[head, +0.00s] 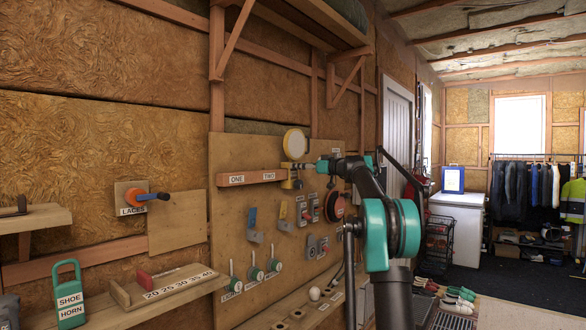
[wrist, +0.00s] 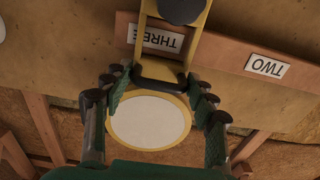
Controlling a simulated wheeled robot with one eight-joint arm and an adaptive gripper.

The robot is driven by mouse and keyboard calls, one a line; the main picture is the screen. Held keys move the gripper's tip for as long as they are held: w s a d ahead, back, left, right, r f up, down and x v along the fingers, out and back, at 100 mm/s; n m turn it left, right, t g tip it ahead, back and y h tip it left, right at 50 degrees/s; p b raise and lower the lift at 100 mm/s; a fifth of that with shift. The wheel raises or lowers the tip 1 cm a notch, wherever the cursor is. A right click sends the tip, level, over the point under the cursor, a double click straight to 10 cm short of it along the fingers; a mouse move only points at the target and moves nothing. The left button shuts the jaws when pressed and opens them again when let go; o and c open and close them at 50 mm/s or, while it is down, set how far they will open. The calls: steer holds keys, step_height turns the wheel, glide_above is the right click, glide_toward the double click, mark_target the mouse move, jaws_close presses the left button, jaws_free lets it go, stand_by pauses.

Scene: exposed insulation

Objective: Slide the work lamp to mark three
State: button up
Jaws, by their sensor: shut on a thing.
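The work lamp (head: 294,145) has a round pale face in a yellow frame and hangs on a wooden rail (head: 250,177) on the wall board. The rail has labels ONE (head: 237,180) and TWO (head: 268,176); the lamp is to the right of TWO in the head view. In the wrist view, which is upside down, the lamp's face (wrist: 150,121) is between my fingers and its yellow bracket partly covers the label THREE (wrist: 143,37). TWO (wrist: 267,66) shows fully there. My gripper (wrist: 160,82) is shut on the lamp; the exact contact is partly hidden.
Below the rail, the board (head: 238,220) carries levers and switches. An orange LACES knob (head: 137,197) sticks out at left. Open floor lies to the right.

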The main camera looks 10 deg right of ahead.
steer(key=shift+w+d+r, duration=0.1)
steer(key=shift+w+d, duration=0.55)
steer(key=shift+d, duration=0.05)
steer(key=o, duration=1.2)
steer(key=shift+o, duration=1.1)
steer(key=shift+w, duration=0.1)
steer(key=shift+d, duration=0.15)
steer(key=v, duration=1.2)
